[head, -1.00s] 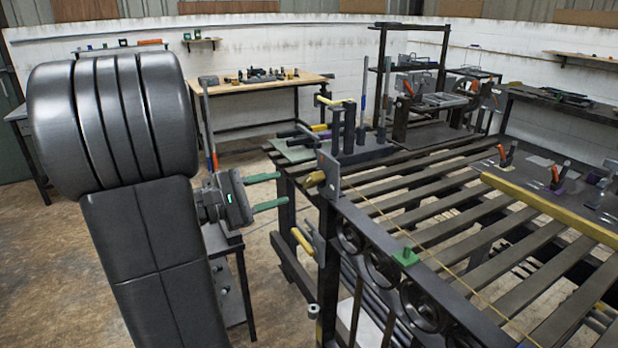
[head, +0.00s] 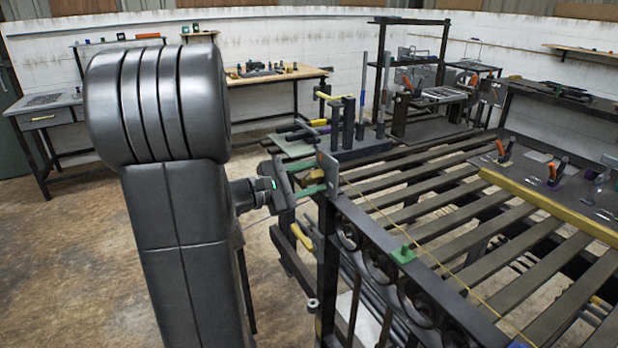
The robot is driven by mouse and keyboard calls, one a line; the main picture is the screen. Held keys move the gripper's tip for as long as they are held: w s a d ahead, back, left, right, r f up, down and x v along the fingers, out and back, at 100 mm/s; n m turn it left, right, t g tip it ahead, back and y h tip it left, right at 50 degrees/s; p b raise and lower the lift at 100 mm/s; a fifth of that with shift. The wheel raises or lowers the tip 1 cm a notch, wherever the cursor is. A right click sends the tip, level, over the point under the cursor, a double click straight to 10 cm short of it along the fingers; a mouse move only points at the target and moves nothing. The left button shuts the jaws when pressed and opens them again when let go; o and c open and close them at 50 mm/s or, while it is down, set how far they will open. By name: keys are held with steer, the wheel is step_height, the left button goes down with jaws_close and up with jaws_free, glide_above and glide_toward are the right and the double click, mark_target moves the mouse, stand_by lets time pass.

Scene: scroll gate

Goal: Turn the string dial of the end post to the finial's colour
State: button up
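The end post's upright grey plate (head: 328,172) stands at the near left corner of the slatted bench. A thin yellow string (head: 447,268) runs from near it along the scroll gate (head: 381,264). My gripper (head: 314,182) is at the left face of the plate, its two green fingers pointing right and reaching it. They look a little apart. The brass dial on that face is hidden at the fingers, so I cannot tell whether they grip it. A green block with a small knob (head: 403,254) sits on the gate's top rail. I cannot make out which part is the finial.
A yellow bar (head: 549,206) lies across the slats. Orange-handled clamps (head: 505,151) stand on the right side, and a dark stand with upright posts (head: 348,138) stands at the back left corner. Open floor (head: 85,235) lies left of my arm.

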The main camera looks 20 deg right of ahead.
jaws_close()
steer(key=shift+f+m+b, duration=0.15)
steer(key=shift+m+b, duration=0.15)
steer(key=shift+b, duration=0.35)
steer(key=shift+f+b, duration=0.15)
steer(key=shift+b, duration=0.4)
steer(key=m+b, duration=0.1)
steer(key=b, duration=0.2)
steer(key=m+b, duration=0.1)
steer(key=b, duration=0.2)
steer(key=shift+s+f+m, duration=0.1)
steer(key=shift+f+m, duration=0.15)
steer(key=shift+m, duration=0.15)
steer(key=m+b, duration=0.4)
steer(key=b, duration=0.4)
steer(key=shift+r+m+b, duration=0.1)
steer(key=shift+m+b, duration=0.7)
steer(key=shift+b, duration=0.45)
steer(key=shift+r, duration=0.15)
